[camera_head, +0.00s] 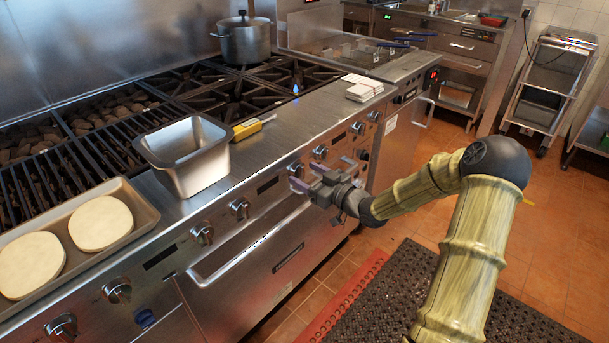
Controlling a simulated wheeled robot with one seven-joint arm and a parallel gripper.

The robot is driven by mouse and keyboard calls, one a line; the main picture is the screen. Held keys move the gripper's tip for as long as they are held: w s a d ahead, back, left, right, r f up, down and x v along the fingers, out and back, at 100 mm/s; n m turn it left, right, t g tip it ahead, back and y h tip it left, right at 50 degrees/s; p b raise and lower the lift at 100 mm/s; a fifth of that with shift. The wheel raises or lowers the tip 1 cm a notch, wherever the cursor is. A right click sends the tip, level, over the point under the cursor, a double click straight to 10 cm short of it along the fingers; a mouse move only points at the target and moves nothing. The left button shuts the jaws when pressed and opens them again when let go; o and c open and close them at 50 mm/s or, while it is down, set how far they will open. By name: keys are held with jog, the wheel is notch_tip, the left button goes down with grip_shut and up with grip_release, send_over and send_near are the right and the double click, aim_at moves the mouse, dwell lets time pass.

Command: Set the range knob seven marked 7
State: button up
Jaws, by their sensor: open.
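A row of round metal range knobs runs along the front panel. Two are at the left end (61,327) and (117,290), two near the middle (201,233) and (239,208), and more continue to the right. A knob (295,169) and another knob (320,152) sit close to my gripper; two further knobs (358,128) and (373,116) are farther right. The number labels are too small to read, so I cannot tell which is marked 7. My gripper (308,176) is open and empty in front of the panel. Contact with a knob cannot be told.
An oven handle (250,240) juts out below the panel. A metal pan (188,160), a tray with dough rounds (150,215), a yellow-handled tool (250,128) and a pot (244,40) stand on the range. A dark floor mat (390,310) lies in front.

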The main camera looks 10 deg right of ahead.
jog(key=shift+w+a, duration=0.4)
jog(key=shift+w, duration=0.15)
jog(key=c, duration=1)
